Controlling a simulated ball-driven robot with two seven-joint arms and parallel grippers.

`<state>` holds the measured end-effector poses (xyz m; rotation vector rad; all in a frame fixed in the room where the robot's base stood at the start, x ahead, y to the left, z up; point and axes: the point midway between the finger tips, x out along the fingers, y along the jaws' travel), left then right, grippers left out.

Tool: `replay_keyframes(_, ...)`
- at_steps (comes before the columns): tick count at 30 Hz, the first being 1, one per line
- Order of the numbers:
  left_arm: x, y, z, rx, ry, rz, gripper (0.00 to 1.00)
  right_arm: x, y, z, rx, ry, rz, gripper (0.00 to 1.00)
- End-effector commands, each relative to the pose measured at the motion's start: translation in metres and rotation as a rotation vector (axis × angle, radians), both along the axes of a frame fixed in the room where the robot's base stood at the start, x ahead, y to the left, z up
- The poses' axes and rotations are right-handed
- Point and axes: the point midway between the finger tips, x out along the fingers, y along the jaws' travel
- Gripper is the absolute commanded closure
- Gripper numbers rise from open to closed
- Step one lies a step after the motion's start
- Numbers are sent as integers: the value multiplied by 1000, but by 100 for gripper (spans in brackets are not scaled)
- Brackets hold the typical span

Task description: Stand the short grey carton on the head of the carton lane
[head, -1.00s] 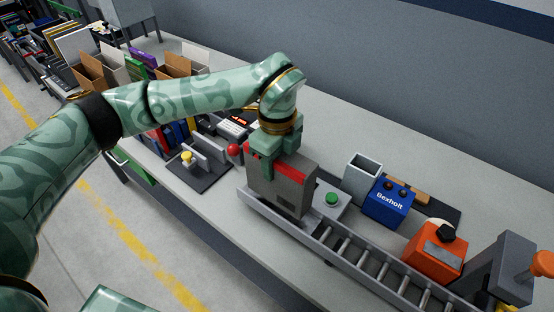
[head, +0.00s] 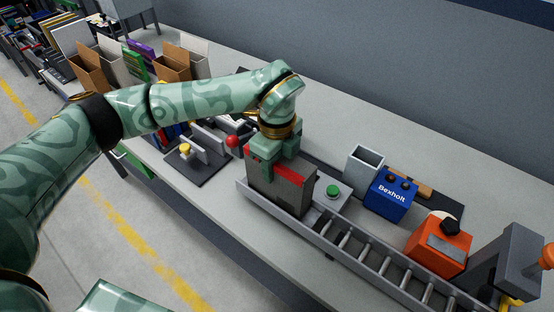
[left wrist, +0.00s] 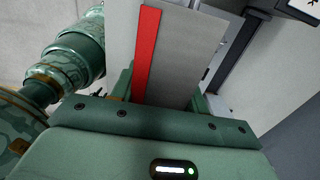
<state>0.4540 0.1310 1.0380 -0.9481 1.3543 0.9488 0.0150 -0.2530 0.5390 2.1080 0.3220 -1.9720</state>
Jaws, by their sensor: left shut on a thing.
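The short grey carton (head: 278,191) has a red band along its top edge. It stands upright at the left end of the roller lane (head: 351,244), within the lane's side rails. Its lower edge is partly hidden by the near rail, so I cannot tell whether it touches the lane bed. My left gripper (head: 275,162) is shut on the carton's top from above. In the left wrist view the carton (left wrist: 185,50) and its red band fill the space between the fingers of my left gripper (left wrist: 163,88). My right gripper is not in view.
A green button box (head: 333,194) stands right behind the lane. Beyond are a grey open bin (head: 364,170), a blue Bexholt box (head: 388,196) and an orange device (head: 437,246). A dark plate with a yellow knob (head: 185,150) lies to the left. Open cardboard boxes (head: 172,66) stand farther back.

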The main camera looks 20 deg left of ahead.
Motion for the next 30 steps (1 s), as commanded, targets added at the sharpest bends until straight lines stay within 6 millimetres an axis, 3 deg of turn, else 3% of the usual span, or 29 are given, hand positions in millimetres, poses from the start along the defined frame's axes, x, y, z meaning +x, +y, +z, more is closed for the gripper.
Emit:
replay_keyframes(6, 0, 0, -1, 0, 0, 0, 90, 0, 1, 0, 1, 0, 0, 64)
replay_keyframes(7, 0, 0, -1, 0, 0, 0, 49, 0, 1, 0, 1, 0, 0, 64)
replay_keyframes(9, 0, 0, -1, 0, 0, 0, 30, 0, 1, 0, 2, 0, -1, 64)
replay_keyframes(15, 0, 0, -1, 0, 0, 0, 30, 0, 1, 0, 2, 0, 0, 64)
replay_keyframes(18, 0, 0, -1, 0, 0, 0, 11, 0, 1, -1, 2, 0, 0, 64)
replay_keyframes(30, 0, 0, 5, 0, -2, 0, 11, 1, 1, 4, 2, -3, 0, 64)
